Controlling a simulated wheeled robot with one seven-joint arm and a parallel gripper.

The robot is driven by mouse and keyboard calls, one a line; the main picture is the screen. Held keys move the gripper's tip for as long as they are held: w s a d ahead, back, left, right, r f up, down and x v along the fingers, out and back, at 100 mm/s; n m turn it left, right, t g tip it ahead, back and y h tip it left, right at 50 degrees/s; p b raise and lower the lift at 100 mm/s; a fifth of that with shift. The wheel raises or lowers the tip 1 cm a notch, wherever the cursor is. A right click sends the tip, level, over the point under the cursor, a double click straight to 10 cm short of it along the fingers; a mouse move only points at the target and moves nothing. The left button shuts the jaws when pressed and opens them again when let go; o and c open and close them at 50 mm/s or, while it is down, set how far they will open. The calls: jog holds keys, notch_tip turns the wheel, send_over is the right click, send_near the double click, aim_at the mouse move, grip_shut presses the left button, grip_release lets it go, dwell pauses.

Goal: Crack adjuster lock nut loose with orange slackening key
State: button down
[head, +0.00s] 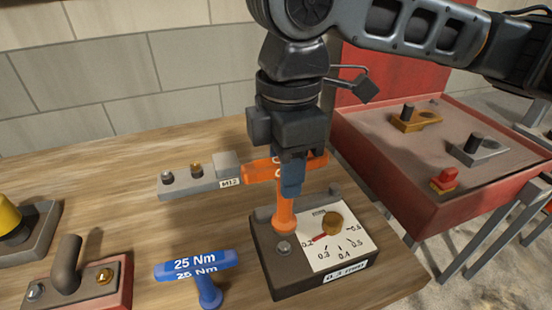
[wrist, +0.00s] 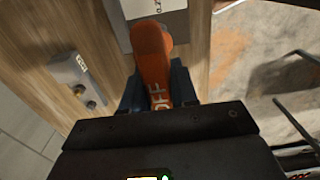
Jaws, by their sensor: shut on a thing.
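My gripper (head: 292,175) is shut on the handle of the orange slackening key (head: 285,215), which is T-shaped. The key is upright, with its shaft pointing down at the left part of a dark box with a white dial face (head: 350,238). A grey nut (head: 283,248) shows at the lower end of the shaft. I cannot tell whether the key is seated on it. A brass knob with a red pointer (head: 331,225) stands on the dial. In the wrist view the orange handle (wrist: 152,60), lettered "OFF", lies between the fingers (wrist: 155,90).
A blue 25 Nm key (head: 205,275) stands front left of the box. A grey M12 block (head: 200,182) with bolts lies behind. A red-edged block with a pipe (head: 75,275) is at left. A red tray (head: 440,210) with parts stands at right.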

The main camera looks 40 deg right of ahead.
aim_at(286, 207)
dwell(0.4)
jog(key=shift+f+b, duration=2)
jog(key=shift+f, duration=1.25)
jog(key=shift+s+f, duration=0.1)
jog(key=shift+f, duration=0.2)
jog(key=shift+n, duration=1)
jog(key=shift+r+p, duration=2.35)
jog(key=shift+r, duration=0.5)
